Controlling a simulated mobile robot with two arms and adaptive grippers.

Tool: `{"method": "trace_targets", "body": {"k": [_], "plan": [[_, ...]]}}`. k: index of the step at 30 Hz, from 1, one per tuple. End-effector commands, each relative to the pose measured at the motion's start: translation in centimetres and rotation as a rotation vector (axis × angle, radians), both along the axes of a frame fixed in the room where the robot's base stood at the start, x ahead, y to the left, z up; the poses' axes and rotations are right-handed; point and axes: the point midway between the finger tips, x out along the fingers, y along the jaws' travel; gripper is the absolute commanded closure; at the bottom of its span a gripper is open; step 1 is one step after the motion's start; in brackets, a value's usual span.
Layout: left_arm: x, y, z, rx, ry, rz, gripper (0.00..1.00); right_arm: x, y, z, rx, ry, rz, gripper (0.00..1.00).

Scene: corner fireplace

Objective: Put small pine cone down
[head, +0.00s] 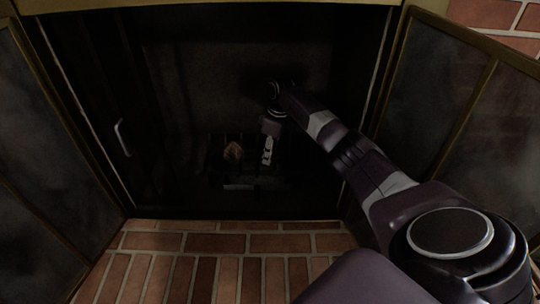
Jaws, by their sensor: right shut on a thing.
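My right gripper (267,158) reaches down inside the dark fireplace, just above or at the grate (240,184). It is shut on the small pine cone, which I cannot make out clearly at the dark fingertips. A brown, pine-cone-like thing (234,150) shows just left of the gripper, at the grate. I cannot tell whether it touches the fingers. My left gripper is not in view.
The firebox opening has an open glass door at the left (50,150) and another at the right (440,95). A brick hearth (230,265) lies in front. A pale handle (122,138) shows at the left of the opening. The firebox interior is very dark.

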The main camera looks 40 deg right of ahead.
Motion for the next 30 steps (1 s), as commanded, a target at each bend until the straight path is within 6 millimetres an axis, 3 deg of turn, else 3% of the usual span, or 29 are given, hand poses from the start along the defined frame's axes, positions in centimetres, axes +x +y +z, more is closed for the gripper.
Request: {"method": "trace_targets", "body": {"k": [8, 9, 13, 23, 26, 30], "plan": [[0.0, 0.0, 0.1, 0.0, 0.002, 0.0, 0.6, 0.0, 0.0, -0.2, 0.001, 0.0, 0.0, 0.93], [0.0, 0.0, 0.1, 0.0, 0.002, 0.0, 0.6, 0.0, 0.0, -0.2, 0.001, 0.0, 0.0, 0.69], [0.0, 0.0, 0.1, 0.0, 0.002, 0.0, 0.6, 0.0, 0.0, -0.1, 0.0, -0.001, 0.0, 0.55], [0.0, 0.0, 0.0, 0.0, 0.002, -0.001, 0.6, 0.0, 0.0, 0.1, 0.0, -0.001, 0.0, 0.54], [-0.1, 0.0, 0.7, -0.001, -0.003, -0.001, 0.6, 0.0, -0.1, 1.2, -0.001, -0.003, 0.0, 0.54], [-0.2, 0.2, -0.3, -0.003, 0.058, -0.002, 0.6, -0.3, -0.3, 3.8, -0.001, -0.004, 0.001, 0.54]]}}
